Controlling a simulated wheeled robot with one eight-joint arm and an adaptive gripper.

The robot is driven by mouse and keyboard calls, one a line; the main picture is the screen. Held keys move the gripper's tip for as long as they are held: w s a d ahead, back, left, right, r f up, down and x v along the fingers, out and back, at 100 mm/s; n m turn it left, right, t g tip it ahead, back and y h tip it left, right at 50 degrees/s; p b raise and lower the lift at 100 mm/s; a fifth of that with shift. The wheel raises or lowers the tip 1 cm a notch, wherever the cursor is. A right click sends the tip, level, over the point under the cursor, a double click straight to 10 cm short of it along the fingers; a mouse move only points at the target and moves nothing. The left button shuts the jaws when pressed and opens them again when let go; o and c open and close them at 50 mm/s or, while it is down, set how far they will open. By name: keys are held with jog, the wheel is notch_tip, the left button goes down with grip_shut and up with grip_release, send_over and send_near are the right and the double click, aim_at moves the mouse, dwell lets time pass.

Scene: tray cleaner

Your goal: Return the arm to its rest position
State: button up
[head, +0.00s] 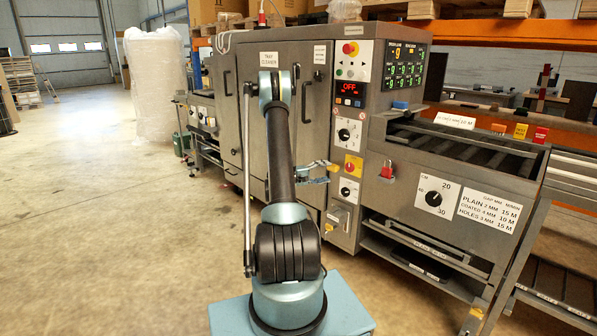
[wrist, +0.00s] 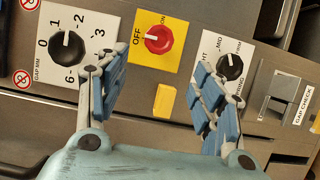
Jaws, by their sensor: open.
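My gripper (head: 326,173) is in front of the tray cleaner (head: 290,52), beside its control column in the head view. It is open and empty. In the wrist view my gripper (wrist: 158,88) shows two blue-padded fingers spread wide apart, facing the panel. My arm (head: 280,150) stands raised from its pale blue base, with the gripper out to the right. A red rotary switch on a yellow plate (wrist: 158,39) appears beyond and between the fingers, apart from them. A small yellow piece (wrist: 164,101) lies below it on the panel.
The gap dial (wrist: 67,47) and another black dial (wrist: 230,66) flank the switch. The display (head: 349,88) reads OFF. A red padlock (head: 387,170) hangs on the machine, near the roller conveyor (head: 470,146). Wrapped goods (head: 155,85) stand back left. Floor is clear at left.

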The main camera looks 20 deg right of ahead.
jog(key=shift+r, duration=0.1)
jog(key=s+a+r+t+y, duration=0.2)
jog(key=s+a+r+y, duration=0.6)
jog(key=s+a+r, duration=0.7)
jog(key=s+a+f+y, duration=0.2)
jog(key=s+a+y, duration=0.1)
jog(key=s+a, duration=0.5)
jog(key=s+a+f+y, duration=0.3)
jog(key=s+a, duration=0.5)
jog(key=s, duration=0.2)
jog(key=s+a+f+y, duration=0.3)
jog(key=s+a+y, duration=0.1)
jog(key=s+a, duration=0.4)
jog(key=shift+s+a+f, duration=0.25)
jog(key=shift+s+a, duration=0.15)
jog(key=shift+s, duration=0.55)
